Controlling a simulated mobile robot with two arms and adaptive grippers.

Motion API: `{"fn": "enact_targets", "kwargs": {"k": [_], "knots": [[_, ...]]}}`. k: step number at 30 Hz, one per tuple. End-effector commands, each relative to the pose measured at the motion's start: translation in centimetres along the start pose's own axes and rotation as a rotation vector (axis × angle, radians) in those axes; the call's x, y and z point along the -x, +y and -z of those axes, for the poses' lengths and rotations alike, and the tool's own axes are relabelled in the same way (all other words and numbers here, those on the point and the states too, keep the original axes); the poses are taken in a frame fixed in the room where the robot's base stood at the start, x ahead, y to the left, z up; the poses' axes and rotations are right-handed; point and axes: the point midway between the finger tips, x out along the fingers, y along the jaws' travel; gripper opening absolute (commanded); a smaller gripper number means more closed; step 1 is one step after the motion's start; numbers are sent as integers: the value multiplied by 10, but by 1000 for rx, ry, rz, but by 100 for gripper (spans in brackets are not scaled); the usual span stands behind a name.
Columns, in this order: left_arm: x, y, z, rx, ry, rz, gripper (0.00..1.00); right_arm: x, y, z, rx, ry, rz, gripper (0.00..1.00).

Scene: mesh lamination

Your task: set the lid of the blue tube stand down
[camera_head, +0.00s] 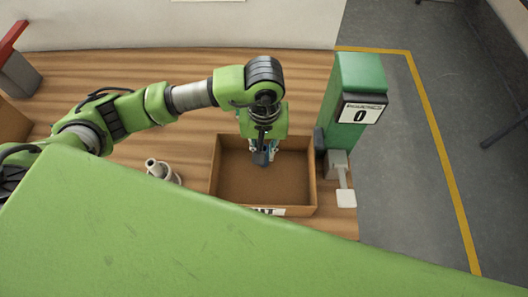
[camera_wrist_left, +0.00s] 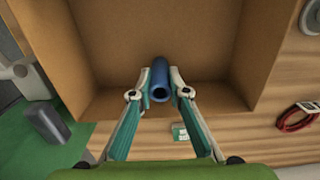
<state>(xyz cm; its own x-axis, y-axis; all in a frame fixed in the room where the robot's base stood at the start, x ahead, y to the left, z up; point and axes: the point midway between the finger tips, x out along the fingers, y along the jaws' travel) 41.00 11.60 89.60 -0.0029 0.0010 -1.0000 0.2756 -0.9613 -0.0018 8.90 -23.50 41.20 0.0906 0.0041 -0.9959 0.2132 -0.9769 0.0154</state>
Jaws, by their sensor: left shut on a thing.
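My left gripper (camera_head: 262,152) is over the open cardboard box (camera_head: 229,195), near the box's far side. In the left wrist view the fingertips (camera_wrist_left: 160,90) are shut on a blue hollow cylinder (camera_wrist_left: 160,72), which I take to be the lid. One round open end of it faces the camera. In the head view the lid (camera_head: 261,158) shows as a small dark blue shape under the gripper. The box floor below looks empty; I cannot tell how high the lid is above it. No separate tube stand is seen. My right gripper is not in view.
A green machine (camera_head: 357,85) with a display reading 0 stands right of the box, with a pale pad (camera_head: 346,198) in front. A grey-white fitting (camera_head: 160,171) stands left of the box.

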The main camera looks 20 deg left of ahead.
Motion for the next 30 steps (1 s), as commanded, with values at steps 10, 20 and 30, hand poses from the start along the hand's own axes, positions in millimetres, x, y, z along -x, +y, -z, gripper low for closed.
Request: {"fn": "enact_targets", "kwargs": {"k": [10, 20, 30], "knots": [[-4, 0, 0, 0, 2, -1, 0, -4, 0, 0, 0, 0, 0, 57], [-4, 0, 0, 1, 1, 0, 33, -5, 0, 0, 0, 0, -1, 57], [6, 1, 2, 0, 5, -3, 33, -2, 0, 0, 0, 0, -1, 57]]}}
